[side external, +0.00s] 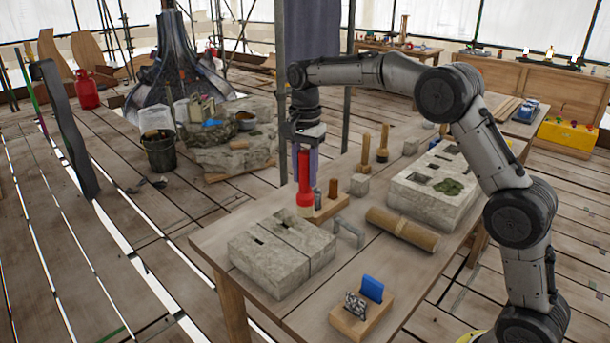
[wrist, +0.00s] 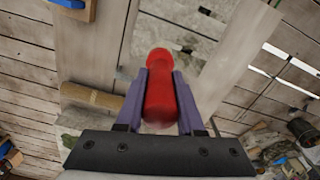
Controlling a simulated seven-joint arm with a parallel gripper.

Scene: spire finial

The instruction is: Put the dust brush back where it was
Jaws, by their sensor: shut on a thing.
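My gripper (side external: 304,150) is shut on a red torch-shaped thing (side external: 304,182) with a straight body and a wider lower end. It hangs upright below the jaws. In the wrist view the red thing (wrist: 160,95) lies between the two purple fingers of my gripper (wrist: 160,85). No other thing is clearly a dust brush.
Slotted stone blocks (side external: 270,262) lie at the table's near left. A wooden roller (side external: 402,229) and a larger carved stone (side external: 425,205) are to the right. A wooden block (side external: 350,322) with a blue piece (side external: 372,288) is in front. Upright wooden-handled tools (side external: 383,143) stand behind.

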